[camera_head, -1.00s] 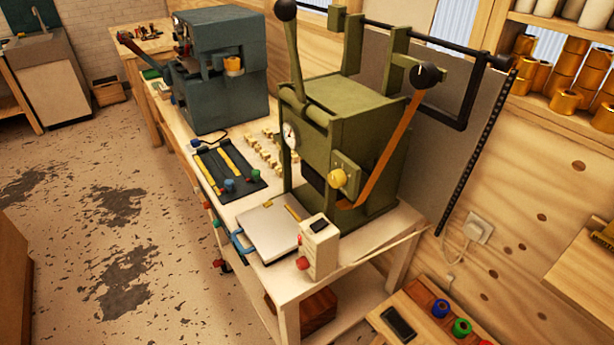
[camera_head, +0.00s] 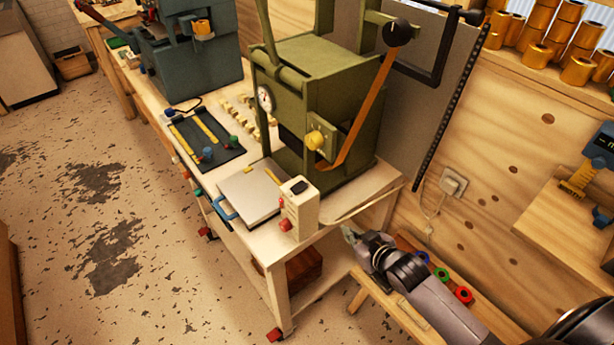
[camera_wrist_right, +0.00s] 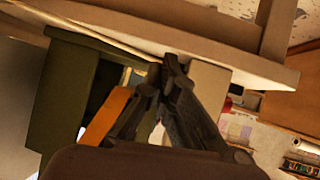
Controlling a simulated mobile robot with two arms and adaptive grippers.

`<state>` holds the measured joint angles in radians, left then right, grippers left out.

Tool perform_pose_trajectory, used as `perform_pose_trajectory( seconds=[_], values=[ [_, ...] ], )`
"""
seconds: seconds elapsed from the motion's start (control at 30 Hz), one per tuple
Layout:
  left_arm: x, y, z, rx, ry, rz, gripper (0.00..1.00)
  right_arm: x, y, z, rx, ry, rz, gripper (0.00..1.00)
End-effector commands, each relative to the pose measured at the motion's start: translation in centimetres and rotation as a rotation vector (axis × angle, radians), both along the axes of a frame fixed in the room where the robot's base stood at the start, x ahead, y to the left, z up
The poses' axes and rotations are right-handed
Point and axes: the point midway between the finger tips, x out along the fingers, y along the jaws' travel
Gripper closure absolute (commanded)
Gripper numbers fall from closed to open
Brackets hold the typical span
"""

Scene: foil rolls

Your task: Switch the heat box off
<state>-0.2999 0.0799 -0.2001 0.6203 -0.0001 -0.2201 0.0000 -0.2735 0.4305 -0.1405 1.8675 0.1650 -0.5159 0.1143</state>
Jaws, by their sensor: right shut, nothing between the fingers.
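The heat box, a small cream box (camera_head: 300,212) with a black switch (camera_head: 298,186) on top and a red knob (camera_head: 285,225) on its front, stands upright at the near corner of the white table. Which way the switch is set is too small to tell. My right gripper (camera_head: 350,234) is shut and empty, to the right of the box and apart from it, beyond the table's edge. In the right wrist view the shut fingers (camera_wrist_right: 172,75) partly cover a pale upright block, seemingly the heat box (camera_wrist_right: 208,88). My left gripper is not in view.
A green press (camera_head: 310,100) with an orange lever (camera_head: 362,105) stands right behind the box. A flat plate (camera_head: 250,195) with a blue handle lies left of it. A low bench with coloured rolls (camera_head: 463,295) is under my right arm. Floor at left is open.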

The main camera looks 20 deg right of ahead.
Motion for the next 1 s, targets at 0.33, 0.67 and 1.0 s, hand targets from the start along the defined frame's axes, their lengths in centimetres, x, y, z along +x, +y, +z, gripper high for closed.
perform_pose_trajectory(
  seconds=[0.33,0.67,1.0],
  values=[
    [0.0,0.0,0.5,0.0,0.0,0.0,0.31,0.1,5.1,17.7,0.041,-0.253,0.146,1.0],
    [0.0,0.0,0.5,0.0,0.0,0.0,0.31,-1.0,6.7,21.9,0.053,-0.311,0.191,1.0],
    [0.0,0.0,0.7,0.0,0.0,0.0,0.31,-0.7,6.8,21.8,0.054,-0.312,0.19,1.0]
  ],
)
